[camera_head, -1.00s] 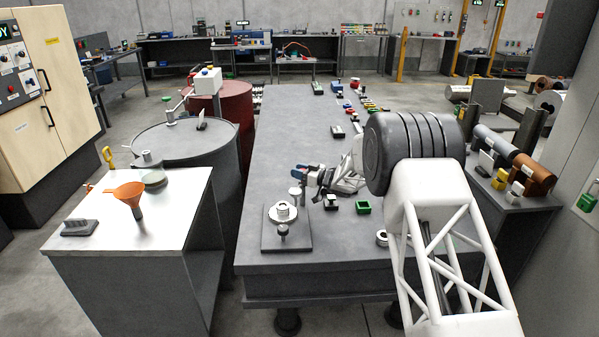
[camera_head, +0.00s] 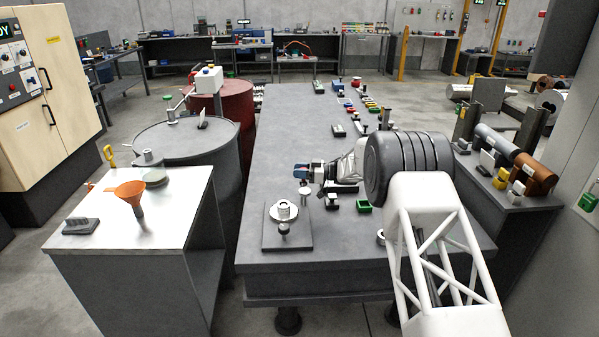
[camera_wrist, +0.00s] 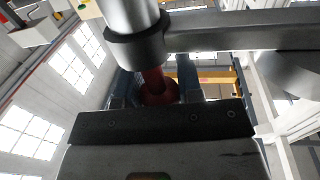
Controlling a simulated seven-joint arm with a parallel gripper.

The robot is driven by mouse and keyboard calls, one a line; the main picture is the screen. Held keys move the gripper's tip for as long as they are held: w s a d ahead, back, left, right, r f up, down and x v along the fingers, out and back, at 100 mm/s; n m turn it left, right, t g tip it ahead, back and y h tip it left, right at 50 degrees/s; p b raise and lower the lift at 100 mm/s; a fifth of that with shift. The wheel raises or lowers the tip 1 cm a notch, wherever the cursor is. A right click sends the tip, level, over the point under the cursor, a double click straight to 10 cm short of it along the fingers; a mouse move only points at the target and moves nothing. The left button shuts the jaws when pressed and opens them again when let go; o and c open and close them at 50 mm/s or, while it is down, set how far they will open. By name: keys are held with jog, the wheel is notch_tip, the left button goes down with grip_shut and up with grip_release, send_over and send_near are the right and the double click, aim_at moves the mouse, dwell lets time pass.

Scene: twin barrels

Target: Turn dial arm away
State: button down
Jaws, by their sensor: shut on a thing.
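My gripper (camera_head: 299,171) is low over the near left part of the grey table, with its blue-grey fingers pointing left. In the wrist view the fingers are shut on a dark red knob (camera_wrist: 154,82). Just beyond it a steel post (camera_wrist: 131,18) passes through a dark collar, and a dark bar (camera_wrist: 235,32) runs right from the collar; this looks like the dial arm. In the head view a small pale post with a round top (camera_head: 304,190) stands just below the fingertips. How the knob joins the bar is hidden.
A square plate (camera_head: 300,240) with a round white piece lies at the table's near left corner. A short black-based post (camera_head: 331,201) and a green open box (camera_head: 364,206) stand close under my arm. Several small coloured parts lie farther back. The table's middle left is clear.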

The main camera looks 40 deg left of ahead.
jog(key=c, duration=0.8)
grip_release()
jog(key=shift+w+d, duration=0.1)
jog(key=shift+v, duration=3.75)
